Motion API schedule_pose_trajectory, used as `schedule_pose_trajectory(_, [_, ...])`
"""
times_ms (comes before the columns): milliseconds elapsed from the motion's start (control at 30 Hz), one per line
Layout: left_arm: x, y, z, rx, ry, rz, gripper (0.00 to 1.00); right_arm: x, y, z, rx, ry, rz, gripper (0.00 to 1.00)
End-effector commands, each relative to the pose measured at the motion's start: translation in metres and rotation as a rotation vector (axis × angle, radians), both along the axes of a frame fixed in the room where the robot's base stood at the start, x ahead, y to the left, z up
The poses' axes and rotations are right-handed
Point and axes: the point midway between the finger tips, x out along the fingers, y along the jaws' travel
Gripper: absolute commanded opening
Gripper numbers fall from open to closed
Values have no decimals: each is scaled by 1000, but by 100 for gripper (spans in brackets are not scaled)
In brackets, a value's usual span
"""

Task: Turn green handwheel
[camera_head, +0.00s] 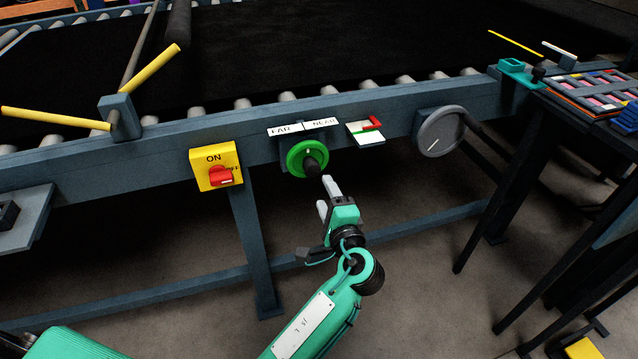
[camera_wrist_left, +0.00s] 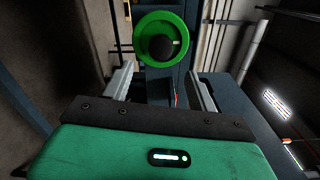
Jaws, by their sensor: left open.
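The green handwheel (camera_head: 300,157) is a green ring with a black knob (camera_head: 312,167), mounted on the front rail of the belt press below the FAR/NEAR label (camera_head: 303,127). My left gripper (camera_head: 326,197) is just below and in front of it, its jaws apart and nothing between them. In the left wrist view the handwheel (camera_wrist_left: 148,30) is at top centre, beyond the two open fingers (camera_wrist_left: 161,82), with its black knob (camera_wrist_left: 160,47) facing the camera. I cannot tell whether a fingertip touches the knob. My right gripper is out of view.
Left of the handwheel is a yellow ON switch box (camera_head: 208,156) with a red knob. To its right are a small red-and-green indicator (camera_head: 366,139) and a grey wheel (camera_head: 440,132). A press leg (camera_head: 253,240) stands left below. Floor is open beneath the rail.

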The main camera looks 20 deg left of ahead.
Motion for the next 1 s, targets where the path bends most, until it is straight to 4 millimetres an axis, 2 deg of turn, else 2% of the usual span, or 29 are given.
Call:
schedule_pose_trajectory(100, [-21,-14,-2,-4,2,-1,59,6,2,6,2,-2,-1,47])
schedule_pose_trajectory(333, [-45,-30,-1,-1,0,0,59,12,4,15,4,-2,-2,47])
schedule_pose_trajectory(900, [-49,-33,0,0,0,0,59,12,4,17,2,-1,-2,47])
schedule_pose_trajectory(1000, [-46,-34,-9,-4,17,-11,59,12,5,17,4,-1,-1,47])
